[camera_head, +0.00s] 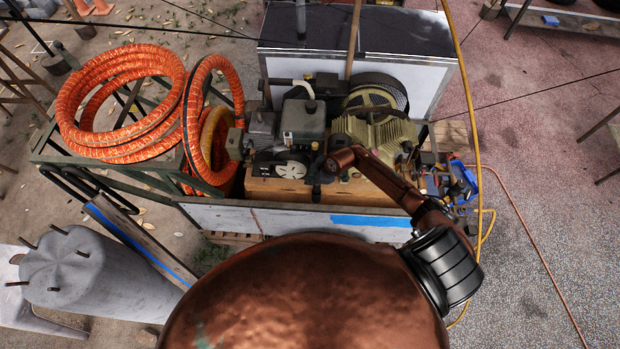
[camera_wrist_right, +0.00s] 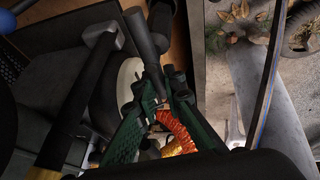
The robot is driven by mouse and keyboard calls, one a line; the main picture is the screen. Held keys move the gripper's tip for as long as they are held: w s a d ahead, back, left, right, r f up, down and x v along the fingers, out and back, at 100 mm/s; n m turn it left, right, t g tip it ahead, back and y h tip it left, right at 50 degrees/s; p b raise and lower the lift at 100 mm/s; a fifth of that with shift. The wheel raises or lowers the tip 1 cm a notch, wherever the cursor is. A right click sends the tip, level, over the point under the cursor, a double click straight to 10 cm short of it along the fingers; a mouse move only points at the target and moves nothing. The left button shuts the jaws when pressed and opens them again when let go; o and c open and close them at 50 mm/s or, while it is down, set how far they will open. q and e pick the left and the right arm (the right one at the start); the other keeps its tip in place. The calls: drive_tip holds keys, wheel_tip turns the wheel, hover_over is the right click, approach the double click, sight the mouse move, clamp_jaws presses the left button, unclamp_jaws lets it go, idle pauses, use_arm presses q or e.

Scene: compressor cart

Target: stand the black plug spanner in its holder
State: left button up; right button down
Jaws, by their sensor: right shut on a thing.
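My right arm reaches over the compressor cart from the lower right in the head view. Its gripper (camera_head: 320,168) is at the front of the engine, small and partly lost against dark parts. In the right wrist view the green-fingered right gripper (camera_wrist_right: 162,88) is shut on a dark rod-like piece, the black plug spanner (camera_wrist_right: 143,38), which extends from the fingertips toward the top of the picture. I cannot clearly tell its holder from the dark machine parts. My left gripper is not in view.
The engine (camera_head: 302,122) and the olive compressor (camera_head: 375,130) crowd the cart. Coiled orange hose (camera_head: 120,150) lies on the left. The cart's white side panel (camera_head: 290,220) runs along the front. A yellow hose (camera_head: 472,120) hangs on the right.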

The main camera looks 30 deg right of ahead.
drive_tip(key=shift+r+p, duration=0.1)
drive_tip(key=shift+p, duration=0.4)
idle(0.9)
drive_tip(key=shift+p, duration=0.6)
idle(0.5)
drive_tip(key=shift+f, duration=0.2)
drive_tip(key=shift+f+b, duration=1.35)
drive_tip(key=shift+f, duration=0.8)
drive_tip(key=shift+f, duration=0.35)
drive_tip(key=shift+f+b, duration=1.25)
drive_tip(key=shift+f, duration=0.4)
drive_tip(key=c, duration=1.9)
unclamp_jaws()
drive_tip(key=shift+c, duration=0.2)
drive_tip(key=shift+o, duration=0.5)
